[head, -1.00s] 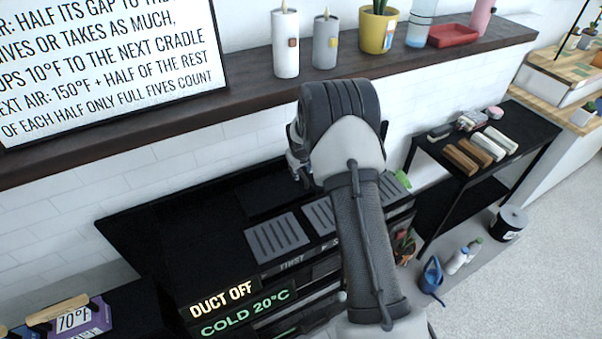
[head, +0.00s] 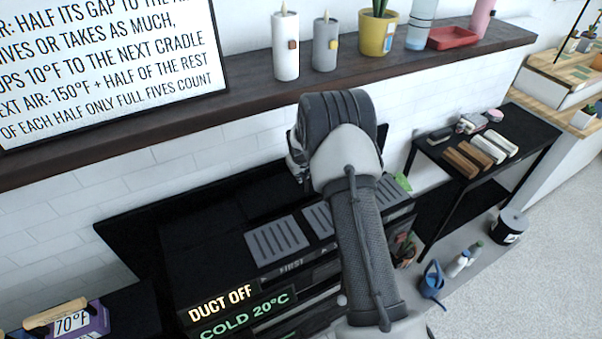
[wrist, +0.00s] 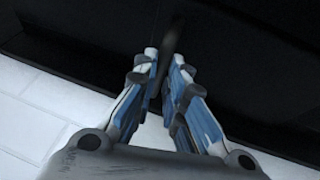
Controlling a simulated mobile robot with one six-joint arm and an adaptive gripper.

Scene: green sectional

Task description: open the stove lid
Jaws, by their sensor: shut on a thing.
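The stove (head: 205,250) is black, with slotted grey grates on top and lit signs reading "DUCT OFF" and "COLD 20°C" at its front left. Its lid (head: 130,232) looks like the wide black panel tilted up along the back, near the white wall; its exact angle is hard to tell. My gripper (wrist: 165,65) is shut on a thin dark bar, seemingly the lid's handle (wrist: 175,35), against a black surface in the wrist view. In the head view my arm hides most of the gripper and the grip itself.
A dark shelf (head: 250,92) with candles (head: 286,48) and a yellow pot (head: 378,35) runs above the stove, close to my arm. A black side table (head: 530,128) holding several blocks stands right. A blue watering can (head: 432,282) is on the floor.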

